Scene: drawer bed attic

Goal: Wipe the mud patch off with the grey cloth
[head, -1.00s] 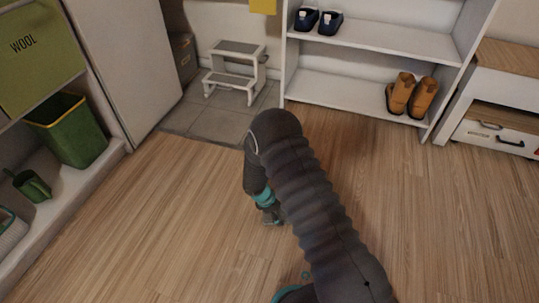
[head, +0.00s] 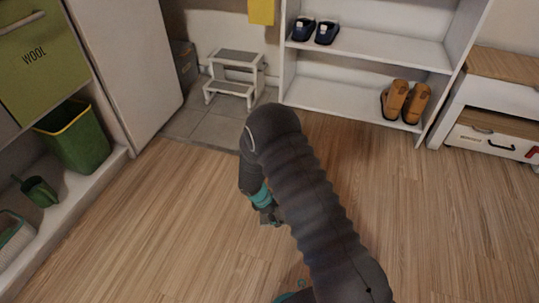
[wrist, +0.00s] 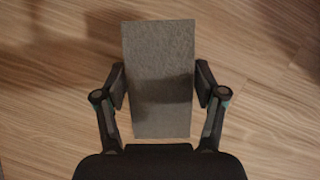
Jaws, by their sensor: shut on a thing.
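The grey cloth (wrist: 160,55) is a flat rectangle in the middle of the wrist view, over the wooden floor. My gripper (wrist: 160,85) is shut on it, with one finger at each long side. In the head view my gripper (head: 270,217) is low over the floor, left of my arm, and mostly hidden by it; the cloth cannot be made out there. I see no clear mud patch in either view; part of the floor is hidden behind my arm.
A white step stool (head: 232,75) stands on grey tiles at the back. A white shelf (head: 370,55) holds blue shoes (head: 315,31) and brown shoes (head: 405,101). A green bin (head: 75,140) and a green scoop (head: 38,190) sit at the left. The wooden floor around my arm is clear.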

